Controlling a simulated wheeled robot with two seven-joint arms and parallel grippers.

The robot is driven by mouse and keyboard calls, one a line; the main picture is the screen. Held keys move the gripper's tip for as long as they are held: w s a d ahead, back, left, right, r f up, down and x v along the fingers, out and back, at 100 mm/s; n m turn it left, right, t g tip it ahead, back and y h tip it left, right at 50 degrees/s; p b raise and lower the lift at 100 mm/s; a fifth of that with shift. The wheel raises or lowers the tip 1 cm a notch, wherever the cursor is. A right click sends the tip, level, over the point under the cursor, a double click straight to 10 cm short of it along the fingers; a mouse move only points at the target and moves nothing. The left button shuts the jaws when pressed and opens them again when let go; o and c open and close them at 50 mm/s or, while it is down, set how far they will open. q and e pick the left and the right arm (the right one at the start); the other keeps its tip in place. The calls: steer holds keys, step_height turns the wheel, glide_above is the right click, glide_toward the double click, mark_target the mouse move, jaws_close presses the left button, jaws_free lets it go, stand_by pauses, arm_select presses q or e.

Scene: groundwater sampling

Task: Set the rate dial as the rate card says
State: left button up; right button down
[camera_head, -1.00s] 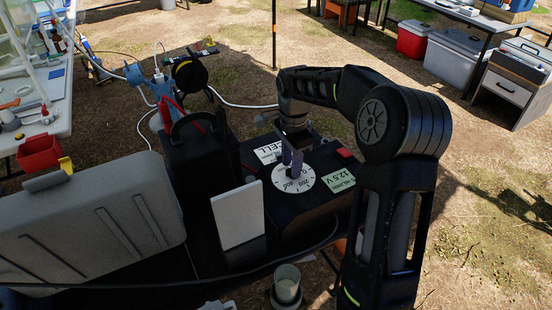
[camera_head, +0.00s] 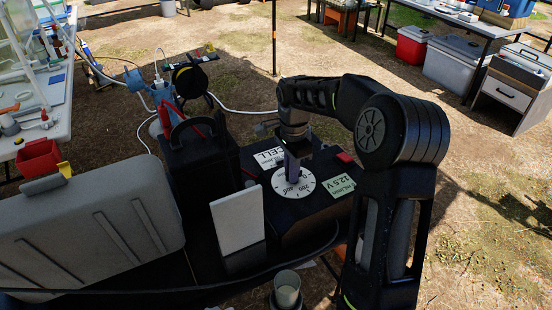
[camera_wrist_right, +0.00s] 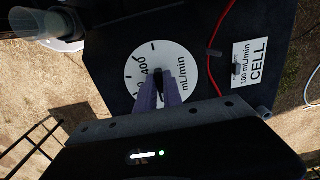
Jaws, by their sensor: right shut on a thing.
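The rate dial (camera_head: 302,192) is a white disc on top of a black box, marked with numbers and mL/min. It also shows in the right wrist view (camera_wrist_right: 185,57). My right gripper (camera_head: 292,173) comes down over the disc's middle. In the right wrist view its two purple fingers (camera_wrist_right: 160,80) are shut on a dark dial knob (camera_wrist_right: 161,85), mostly hidden between them. The pointer's exact reading cannot be told. A white card reading CELL and 100 mL/min (camera_wrist_right: 256,65) lies beside the dial; it also shows in the head view (camera_head: 268,158). My left gripper is not in view.
A green 12.5 V label (camera_head: 340,186) and a red part (camera_head: 345,157) are on the box. A white upright panel (camera_head: 237,218), a grey case (camera_head: 95,235) and a clear cup (camera_head: 287,288) stand close by. A red cable (camera_wrist_right: 211,35) runs past the dial.

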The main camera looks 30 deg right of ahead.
steer(key=m, duration=0.4)
steer(key=shift+w+r+p, duration=0.1)
steer(key=shift+w+p, duration=0.05)
steer(key=shift+p, duration=0.15)
steer(key=m, duration=0.3)
steer(key=shift+w+d, duration=0.1)
steer(key=shift+d, duration=0.05)
steer(key=c, duration=1.4)
jaws_free()
step_height(320, 180, up, 8)
steer(key=shift+f, duration=0.2)
